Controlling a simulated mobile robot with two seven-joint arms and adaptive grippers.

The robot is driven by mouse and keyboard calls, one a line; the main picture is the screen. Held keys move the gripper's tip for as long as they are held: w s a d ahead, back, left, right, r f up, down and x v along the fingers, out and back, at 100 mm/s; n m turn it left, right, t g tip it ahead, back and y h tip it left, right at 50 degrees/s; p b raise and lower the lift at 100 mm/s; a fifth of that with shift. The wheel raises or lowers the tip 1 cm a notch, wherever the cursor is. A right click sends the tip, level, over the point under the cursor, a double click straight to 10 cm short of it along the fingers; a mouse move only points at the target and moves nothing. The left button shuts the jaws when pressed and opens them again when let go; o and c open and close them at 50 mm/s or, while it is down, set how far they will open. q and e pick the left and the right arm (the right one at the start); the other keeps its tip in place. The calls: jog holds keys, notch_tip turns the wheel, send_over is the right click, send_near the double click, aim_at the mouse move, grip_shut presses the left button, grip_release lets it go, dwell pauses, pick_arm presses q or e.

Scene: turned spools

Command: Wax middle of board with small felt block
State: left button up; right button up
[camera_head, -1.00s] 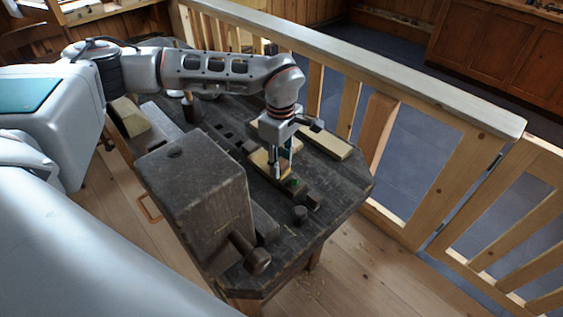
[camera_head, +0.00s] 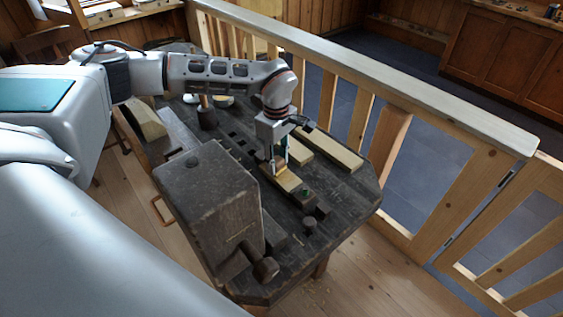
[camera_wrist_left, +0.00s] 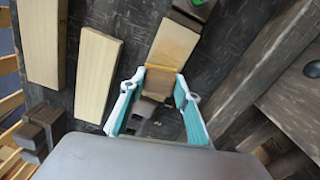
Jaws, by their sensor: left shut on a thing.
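My left gripper (camera_head: 277,166) is shut on a small tan block (camera_wrist_left: 157,82) with a yellowish edge, taken to be the felt block. It shows between the teal fingers (camera_wrist_left: 157,105) in the left wrist view. The block is at the pale board (camera_head: 289,183), over its back-left part; whether it touches cannot be told. The board lies on the dark bench, with a dark piece bearing a green spot (camera_head: 306,191) at its near right end. In the wrist view the board (camera_wrist_left: 176,40) runs ahead of the fingers. My right gripper is out of view.
Two pale boards, one longer (camera_head: 332,152), lie behind on the dark workbench (camera_head: 345,200). A large dark vise block (camera_head: 205,200) stands at the near left. A mallet-like tool (camera_head: 207,117) stands at the back left. A wooden railing (camera_head: 400,90) runs behind the bench.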

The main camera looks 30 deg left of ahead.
aim_at(292, 184)
pick_arm(q)
jog(key=shift+w+a+p, duration=0.3)
jog(key=shift+a, duration=0.5)
jog(key=shift+w+a+p, duration=0.25)
jog(key=shift+a+p, duration=0.05)
jog(key=shift+a, duration=0.5)
jog(key=shift+p, duration=0.4)
jog(key=shift+s+d, duration=0.2)
jog(key=shift+d, duration=0.35)
jog(key=shift+s+d+r, duration=0.1)
jog(key=shift+s+d, duration=0.05)
jog(key=shift+d, duration=0.4)
jog(key=shift+s+d, duration=0.15)
jog(key=shift+d, duration=0.35)
jog(key=shift+s+d+f, duration=0.1)
jog(key=shift+s+d, duration=0.3)
jog(key=shift+d, duration=0.65)
jog(key=shift+s+d+f, duration=0.1)
jog(key=shift+s+d, duration=0.3)
jog(key=shift+d, duration=0.65)
jog(key=shift+s+d+f, duration=0.1)
jog(key=shift+s+d, duration=0.3)
jog(key=shift+d, duration=0.65)
jog(key=shift+r, duration=0.1)
notch_tip(292, 184, up, 2)
jog(key=shift+w+r, duration=0.1)
jog(key=shift+r, duration=1.9)
